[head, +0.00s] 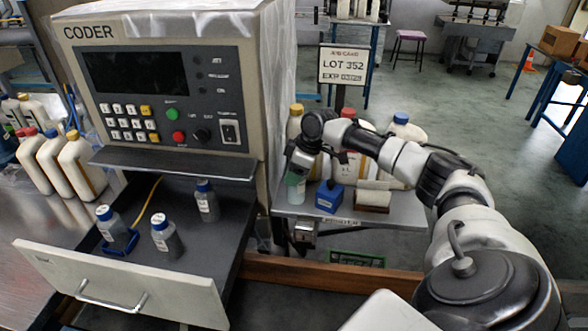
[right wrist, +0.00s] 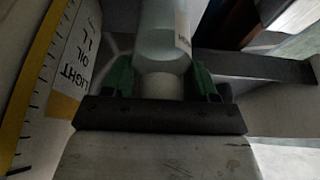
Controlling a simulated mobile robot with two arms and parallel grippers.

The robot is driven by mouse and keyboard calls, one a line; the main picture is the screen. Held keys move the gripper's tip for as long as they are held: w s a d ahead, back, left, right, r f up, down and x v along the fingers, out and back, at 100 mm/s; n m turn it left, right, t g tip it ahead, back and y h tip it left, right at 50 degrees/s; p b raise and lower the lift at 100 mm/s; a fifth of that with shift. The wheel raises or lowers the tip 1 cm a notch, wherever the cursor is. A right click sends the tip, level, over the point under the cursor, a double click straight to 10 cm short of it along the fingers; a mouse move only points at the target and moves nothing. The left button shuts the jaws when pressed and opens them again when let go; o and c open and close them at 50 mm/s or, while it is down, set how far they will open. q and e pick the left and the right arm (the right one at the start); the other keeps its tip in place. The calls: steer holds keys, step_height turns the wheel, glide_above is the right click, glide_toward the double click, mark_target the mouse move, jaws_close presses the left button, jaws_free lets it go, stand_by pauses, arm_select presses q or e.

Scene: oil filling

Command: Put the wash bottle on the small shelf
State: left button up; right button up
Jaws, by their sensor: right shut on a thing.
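The wash bottle, pale and translucent, is between the green fingers of my right gripper (head: 298,168). In the head view only a small pale part of the wash bottle (head: 297,192) shows below the fingers, at the left end of the small shelf (head: 405,214). I cannot tell whether its base touches the shelf. In the right wrist view the fingers (right wrist: 163,82) are shut around the wash bottle (right wrist: 163,45), one on each side. My left gripper is not in view.
A blue block (head: 329,199) and a brown-and-white block (head: 373,198) sit on the shelf right of the bottle. Several large oil bottles stand behind. The coder machine (head: 170,90) is close on the left.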

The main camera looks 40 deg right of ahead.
steer(key=o, duration=1)
steer(key=shift+o, duration=0.2)
steer(key=shift+r, duration=0.1)
steer(key=b+v, duration=0.2)
steer(key=v, duration=1)
steer(key=shift+a, duration=0.1)
